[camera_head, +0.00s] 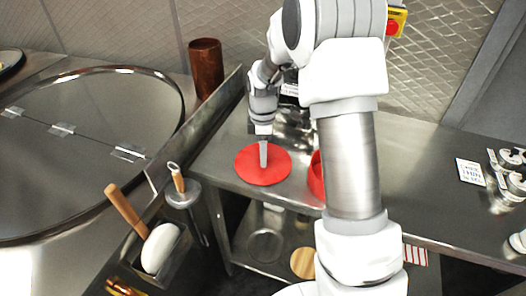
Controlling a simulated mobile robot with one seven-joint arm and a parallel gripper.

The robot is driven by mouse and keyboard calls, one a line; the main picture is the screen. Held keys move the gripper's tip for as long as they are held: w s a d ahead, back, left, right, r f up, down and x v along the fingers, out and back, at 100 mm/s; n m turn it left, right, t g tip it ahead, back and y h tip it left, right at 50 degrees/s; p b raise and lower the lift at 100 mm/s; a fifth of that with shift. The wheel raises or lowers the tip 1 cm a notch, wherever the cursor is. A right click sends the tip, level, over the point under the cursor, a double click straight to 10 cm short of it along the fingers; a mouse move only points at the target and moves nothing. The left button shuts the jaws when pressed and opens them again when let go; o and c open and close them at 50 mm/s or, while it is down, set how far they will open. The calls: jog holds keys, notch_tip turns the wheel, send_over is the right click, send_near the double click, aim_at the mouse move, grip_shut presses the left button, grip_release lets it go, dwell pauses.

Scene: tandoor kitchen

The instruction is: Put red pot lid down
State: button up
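The round red pot lid (250,174) appears at the left end of the steel counter (228,186). My gripper (263,163) points down over the middle of the lid. Its fingers show as one narrow grey strip, seen side-on, so I cannot tell whether they are open or shut. Any knob on the lid is hidden behind them. Whether the lid rests on the counter or hangs just above it is unclear. A red pot (316,176) stands to the right of the lid, mostly hidden behind my arm.
A steel partition (205,118) rises left of the counter, with a brown cylinder (206,68) behind it. A large round tandoor top (90,150) lies further left. A white card (470,172) and metal cups (512,160) stand at the right.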

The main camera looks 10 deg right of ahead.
jog(key=shift+r, duration=0.15)
jog(key=s+r+m+t+p, duration=0.1)
jog(key=s+r+m, duration=0.15)
jog(key=r, duration=0.65)
jog(key=s+r+m, duration=0.1)
jog(key=s+r, duration=0.2)
jog(key=r, duration=0.7)
jog(key=s+r+m+t, duration=0.2)
jog(key=s+m, duration=0.4)
jog(key=s, duration=0.4)
jog(key=s+r+m+t, duration=0.2)
jog(key=s+m, duration=0.4)
jog(key=s, duration=0.4)
jog(key=shift+s+t, duration=0.3)
jog(key=shift+s, duration=0.1)
